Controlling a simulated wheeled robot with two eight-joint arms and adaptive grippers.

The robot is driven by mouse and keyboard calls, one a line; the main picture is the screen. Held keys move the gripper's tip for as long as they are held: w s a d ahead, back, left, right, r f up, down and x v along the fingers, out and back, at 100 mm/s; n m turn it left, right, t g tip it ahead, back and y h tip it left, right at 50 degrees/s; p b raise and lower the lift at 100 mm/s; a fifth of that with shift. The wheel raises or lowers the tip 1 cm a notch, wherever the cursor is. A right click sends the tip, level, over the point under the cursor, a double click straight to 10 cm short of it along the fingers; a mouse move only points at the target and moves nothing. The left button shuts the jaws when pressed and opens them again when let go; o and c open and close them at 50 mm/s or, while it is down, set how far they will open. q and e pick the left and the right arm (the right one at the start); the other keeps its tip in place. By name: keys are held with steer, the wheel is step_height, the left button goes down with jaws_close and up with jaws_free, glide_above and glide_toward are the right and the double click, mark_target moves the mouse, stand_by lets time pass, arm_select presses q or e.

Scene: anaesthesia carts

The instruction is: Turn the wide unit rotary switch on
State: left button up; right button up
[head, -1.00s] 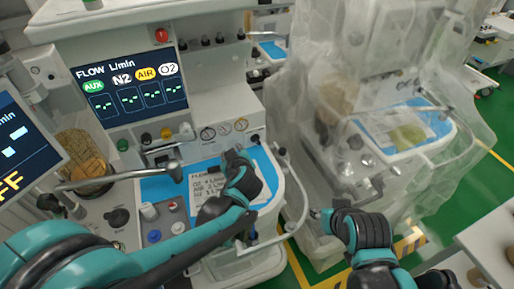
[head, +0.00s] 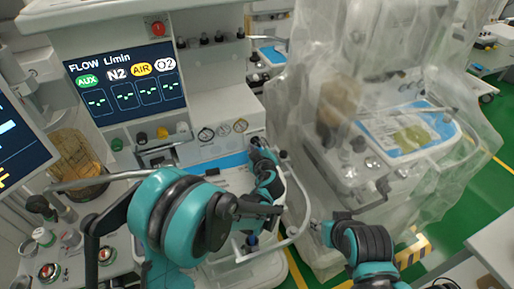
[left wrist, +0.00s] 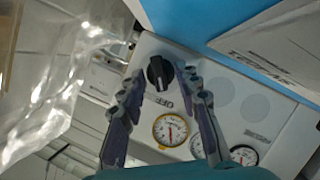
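The rotary switch is a black round knob (left wrist: 159,72) on the white gauge panel (left wrist: 228,112) of the wide unit. It shows in the left wrist view, with "OFF" lettering beside it. My left gripper (left wrist: 161,82) is open, with one finger on each side of the knob; whether they touch it I cannot tell. In the head view my left gripper (head: 257,148) is at the right end of the gauge panel (head: 213,112) and hides the knob. My right gripper (head: 326,232) is low, away from the wide unit; its fingers are too small to read.
The flow display (head: 126,84) is lit above the panel. Gauges (left wrist: 170,129) lie close to the knob. A curved rail (head: 304,205) runs along the unit's right edge. A plastic-draped cart (head: 380,130) stands to the right, with green floor (head: 488,115) beyond.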

arm_select(q)
steer(key=shift+w, duration=0.15)
jaws_close()
